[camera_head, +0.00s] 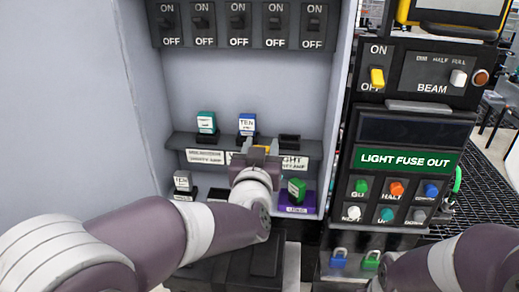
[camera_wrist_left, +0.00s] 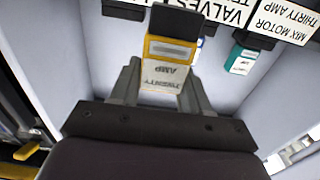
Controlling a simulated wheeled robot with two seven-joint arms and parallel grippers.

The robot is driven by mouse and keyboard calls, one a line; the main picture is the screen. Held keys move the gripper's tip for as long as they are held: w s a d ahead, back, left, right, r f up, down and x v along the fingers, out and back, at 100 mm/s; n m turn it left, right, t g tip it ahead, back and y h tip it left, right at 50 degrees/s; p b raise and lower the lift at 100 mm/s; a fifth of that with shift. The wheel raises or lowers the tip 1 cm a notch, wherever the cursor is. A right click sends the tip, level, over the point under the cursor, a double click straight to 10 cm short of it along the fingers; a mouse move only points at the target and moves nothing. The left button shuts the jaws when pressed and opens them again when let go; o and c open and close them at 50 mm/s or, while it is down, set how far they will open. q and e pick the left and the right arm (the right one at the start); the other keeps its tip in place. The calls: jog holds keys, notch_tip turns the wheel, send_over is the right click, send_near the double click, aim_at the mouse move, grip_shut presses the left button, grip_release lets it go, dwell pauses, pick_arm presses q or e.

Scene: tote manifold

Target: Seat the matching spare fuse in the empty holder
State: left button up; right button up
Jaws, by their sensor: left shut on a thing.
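My left gripper (camera_head: 260,152) is in front of the fuse shelf. In the left wrist view its fingers (camera_wrist_left: 160,88) are shut on a yellow fuse with a white label reading "twenty amp" (camera_wrist_left: 165,74) and a dark end. In the head view the gripper and wrist hide most of this fuse. An empty black holder (camera_head: 289,141) is at the right end of the upper shelf, to the right of the gripper. Its label, partly hidden, ends in "LIGHT" and "AMP". A teal fuse (camera_head: 206,122) and a blue fuse (camera_head: 246,124) stand upright in the other holders. My right gripper is out of view.
On the lower level are a grey-white fuse (camera_head: 183,181), a dark slot (camera_head: 220,194) and a green fuse (camera_head: 297,189) on a purple stand (camera_head: 293,209). Cabinet walls close in both sides. The panel at right reads "LIGHT FUSE OUT" (camera_head: 404,160). Switches (camera_head: 238,22) are above.

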pick_arm(q)
jog(key=shift+r+p, duration=0.55)
jog(key=shift+r, duration=0.4)
jog(key=shift+s, duration=0.15)
jog(key=shift+s+f, duration=0.1)
jog(key=shift+s, duration=0.2)
jog(key=s+p, duration=0.2)
jog(key=s, duration=0.5)
jog(key=shift+a, duration=0.15)
jog(key=shift+s, duration=0.1)
